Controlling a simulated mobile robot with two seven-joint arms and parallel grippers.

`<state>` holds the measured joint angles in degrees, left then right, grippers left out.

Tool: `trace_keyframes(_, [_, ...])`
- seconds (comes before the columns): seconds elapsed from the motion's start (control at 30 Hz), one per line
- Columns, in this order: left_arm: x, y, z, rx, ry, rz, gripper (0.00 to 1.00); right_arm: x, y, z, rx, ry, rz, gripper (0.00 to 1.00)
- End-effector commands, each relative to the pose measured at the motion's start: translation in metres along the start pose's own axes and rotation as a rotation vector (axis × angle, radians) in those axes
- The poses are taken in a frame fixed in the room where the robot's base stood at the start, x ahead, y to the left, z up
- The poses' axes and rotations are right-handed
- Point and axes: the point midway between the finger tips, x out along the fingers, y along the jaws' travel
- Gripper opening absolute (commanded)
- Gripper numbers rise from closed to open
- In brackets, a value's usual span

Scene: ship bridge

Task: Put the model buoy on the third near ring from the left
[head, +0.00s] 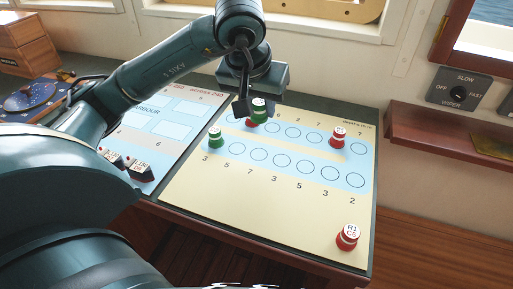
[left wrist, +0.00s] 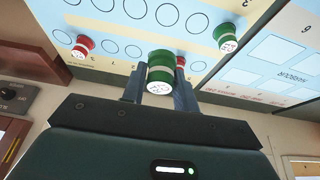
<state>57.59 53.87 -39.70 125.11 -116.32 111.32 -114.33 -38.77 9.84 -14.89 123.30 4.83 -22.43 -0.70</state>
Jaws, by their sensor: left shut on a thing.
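My left gripper (head: 250,108) is shut on a green model buoy (head: 260,106) with a white band and holds it above the far row's left end. The held buoy also shows in the left wrist view (left wrist: 160,72), between the fingers. The third near ring from the left (head: 259,154) is empty, on the blue strip of the cream chart board (head: 215,187). Another green buoy (head: 215,139) stands on the first near ring. My right gripper is not in view.
A red buoy (left wrist: 180,61) stands behind the held one, partly hidden. Another red buoy (head: 338,136) stands on the far row, and one (head: 347,237) at the board's near right corner. The other near rings are empty. Dark blocks (head: 140,170) lie on the left chart.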

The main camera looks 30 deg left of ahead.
Motion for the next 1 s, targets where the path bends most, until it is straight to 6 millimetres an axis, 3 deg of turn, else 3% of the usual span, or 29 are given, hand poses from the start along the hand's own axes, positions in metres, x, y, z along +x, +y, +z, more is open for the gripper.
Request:
trace_keyframes(0.23, [0.038,-0.001,0.017,0.002,-0.007,-0.002,0.08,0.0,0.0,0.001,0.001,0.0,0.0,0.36])
trace_keyframes(0.63, [0.084,-0.001,0.036,0.002,-0.006,-0.001,0.08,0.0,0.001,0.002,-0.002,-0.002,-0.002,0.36])
trace_keyframes(1.0, [0.092,0.0,0.038,0.002,0.0,0.0,0.08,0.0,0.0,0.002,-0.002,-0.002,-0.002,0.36])
